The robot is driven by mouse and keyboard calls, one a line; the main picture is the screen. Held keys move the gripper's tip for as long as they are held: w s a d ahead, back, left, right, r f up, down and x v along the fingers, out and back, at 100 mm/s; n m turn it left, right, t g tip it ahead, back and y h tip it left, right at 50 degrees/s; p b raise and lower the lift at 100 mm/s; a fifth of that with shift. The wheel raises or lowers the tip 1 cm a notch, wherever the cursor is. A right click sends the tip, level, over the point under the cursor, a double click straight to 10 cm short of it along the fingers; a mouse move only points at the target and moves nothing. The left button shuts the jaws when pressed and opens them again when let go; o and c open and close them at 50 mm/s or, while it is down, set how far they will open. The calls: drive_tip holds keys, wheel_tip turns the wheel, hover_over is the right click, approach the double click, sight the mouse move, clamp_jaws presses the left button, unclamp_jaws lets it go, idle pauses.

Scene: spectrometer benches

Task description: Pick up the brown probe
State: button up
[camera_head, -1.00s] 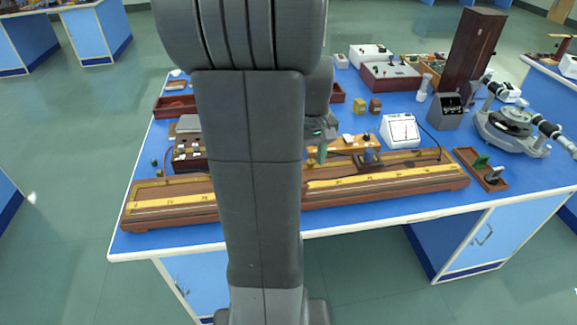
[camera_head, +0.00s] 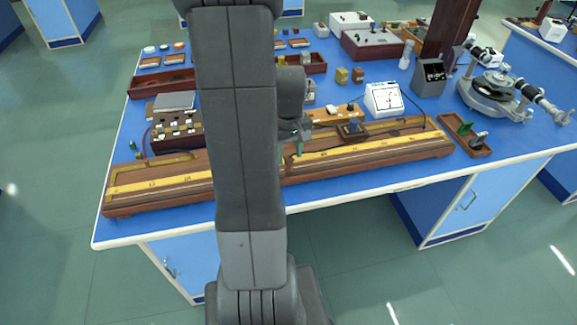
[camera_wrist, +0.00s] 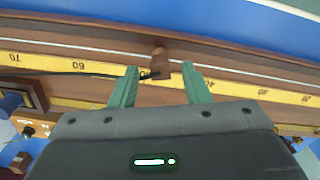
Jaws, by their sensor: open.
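The brown probe (camera_wrist: 160,64) is a small brown block on the long wooden metre bridge, with a black cable running left from it in the wrist view. My gripper (camera_wrist: 160,82) is open, with its two green fingers apart. In the picture the probe lies between and just beyond the fingertips, and the jaws are not closed on it. In the head view my gripper (camera_head: 299,148) is over the middle of the bridge, partly behind my arm. The probe cannot be made out there.
The wooden metre bridge (camera_head: 370,156) with yellow scales lies along the bench's front. Behind it stand a white meter (camera_head: 385,99) and a dark resistance box (camera_head: 178,136). A small wooden tray (camera_head: 477,149) is to the right. A blue strip of bench in front is clear.

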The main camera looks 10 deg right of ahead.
sight(289, 158)
drive_tip(key=shift+w+f, duration=0.1)
drive_tip(key=shift+f, duration=1.6)
clamp_jaws()
